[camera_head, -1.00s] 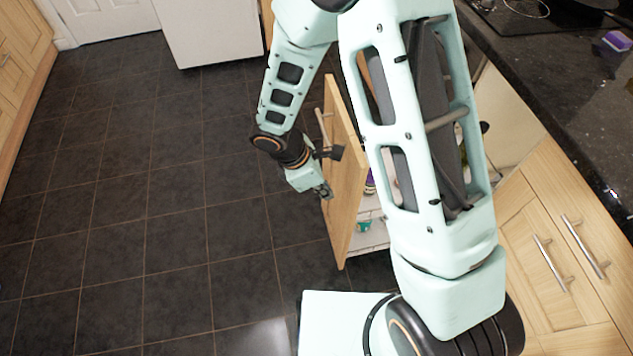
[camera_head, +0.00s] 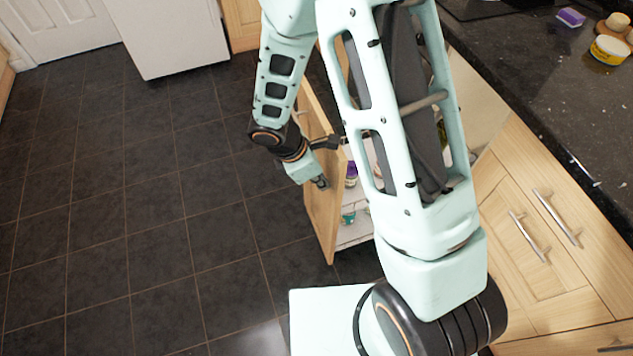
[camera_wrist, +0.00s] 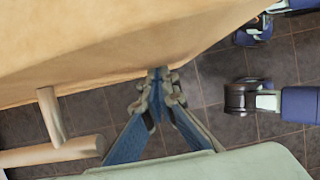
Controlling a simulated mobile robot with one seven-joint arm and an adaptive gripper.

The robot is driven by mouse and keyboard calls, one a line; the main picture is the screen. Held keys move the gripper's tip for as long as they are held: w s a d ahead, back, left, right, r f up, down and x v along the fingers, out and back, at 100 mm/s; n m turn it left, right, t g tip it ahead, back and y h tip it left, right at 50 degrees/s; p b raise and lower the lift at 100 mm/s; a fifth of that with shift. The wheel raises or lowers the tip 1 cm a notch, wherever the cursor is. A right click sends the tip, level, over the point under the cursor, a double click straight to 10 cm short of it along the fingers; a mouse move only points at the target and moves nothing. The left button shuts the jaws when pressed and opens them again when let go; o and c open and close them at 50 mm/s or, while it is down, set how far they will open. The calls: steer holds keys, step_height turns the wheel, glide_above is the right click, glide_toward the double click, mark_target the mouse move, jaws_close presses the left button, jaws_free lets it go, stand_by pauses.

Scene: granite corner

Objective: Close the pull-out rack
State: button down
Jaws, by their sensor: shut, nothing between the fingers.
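The pull-out rack stands out from the cabinet row, with its wooden front panel (camera_head: 325,215) facing left and white shelves (camera_head: 355,232) behind it holding a few small containers. My gripper (camera_head: 322,183) is at the outer face of the panel, shut and empty. In the wrist view my gripper (camera_wrist: 158,78) has its fingertips together at the edge of the wooden panel (camera_wrist: 120,40); whether they touch it I cannot tell. The panel's bar handle (camera_wrist: 60,145) is to the left of the fingers. My arm hides much of the rack.
Wooden cabinets with bar handles (camera_head: 545,225) stand at the right under a dark granite counter (camera_head: 530,90). A yellow tub (camera_head: 609,49) and a purple sponge (camera_head: 571,17) are on it. A white appliance (camera_head: 170,35) stands at the back. The dark tiled floor (camera_head: 130,220) at left is clear.

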steer(key=w+d+p, duration=0.3)
steer(key=d, duration=1)
steer(key=w+d+p, duration=0.3)
steer(key=w+d, duration=0.1)
steer(key=d, duration=0.9)
steer(key=w+d+p, duration=0.3)
steer(key=w+d, duration=0.1)
steer(key=d, duration=1)
steer(key=shift+w, duration=0.25)
